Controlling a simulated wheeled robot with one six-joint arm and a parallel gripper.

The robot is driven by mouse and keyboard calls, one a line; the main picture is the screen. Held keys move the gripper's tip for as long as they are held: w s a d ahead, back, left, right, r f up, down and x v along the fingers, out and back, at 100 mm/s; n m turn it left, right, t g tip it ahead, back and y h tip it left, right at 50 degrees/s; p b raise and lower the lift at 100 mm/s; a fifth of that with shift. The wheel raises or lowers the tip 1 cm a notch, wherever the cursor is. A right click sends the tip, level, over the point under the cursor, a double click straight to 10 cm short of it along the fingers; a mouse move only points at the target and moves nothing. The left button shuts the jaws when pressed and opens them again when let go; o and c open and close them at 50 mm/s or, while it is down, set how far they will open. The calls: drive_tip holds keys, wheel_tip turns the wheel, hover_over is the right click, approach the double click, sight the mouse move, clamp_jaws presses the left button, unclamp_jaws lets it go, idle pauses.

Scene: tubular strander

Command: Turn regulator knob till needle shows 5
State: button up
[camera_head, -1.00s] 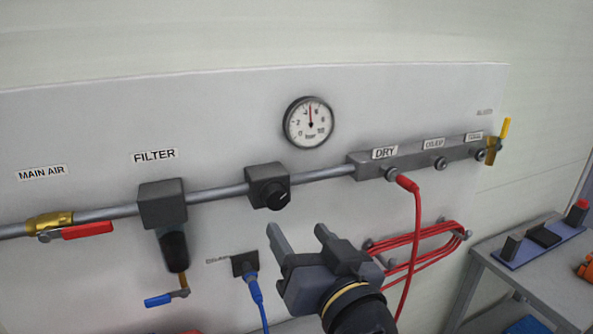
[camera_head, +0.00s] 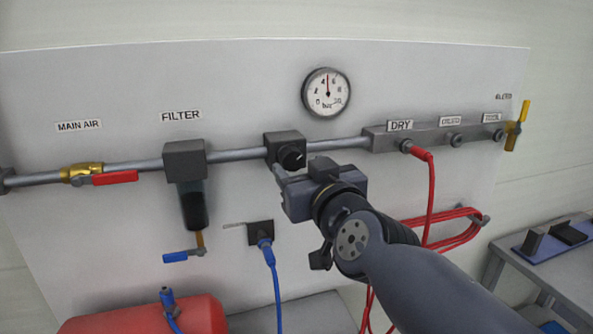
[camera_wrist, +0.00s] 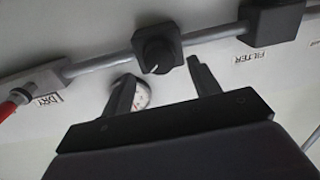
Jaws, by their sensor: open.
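The regulator (camera_head: 285,143) is a dark block on the grey pipe with a round black knob (camera_head: 292,157) on its front. The knob (camera_wrist: 157,56) also shows in the wrist view, with a pale index mark. My gripper (camera_head: 298,173) is open just in front of and below the knob in the head view. In the wrist view its two fingers (camera_wrist: 163,80) point toward the knob, which lies between and just beyond their tips, apparently untouched. The fingers partly cover the gauge in the wrist view.
The filter (camera_head: 185,160) and red-handled main air valve (camera_head: 100,175) are left of the regulator. The DRY manifold (camera_head: 385,140) with a red hose (camera_head: 430,190) is right. A blue hose (camera_head: 270,270) hangs below. A red tank (camera_head: 150,317) is at lower left.

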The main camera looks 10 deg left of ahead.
sight(294, 160)
drive_tip(key=shift+x, duration=1.6)
drive_tip(key=c, duration=0.9)
drive_tip(key=shift+c, duration=0.4)
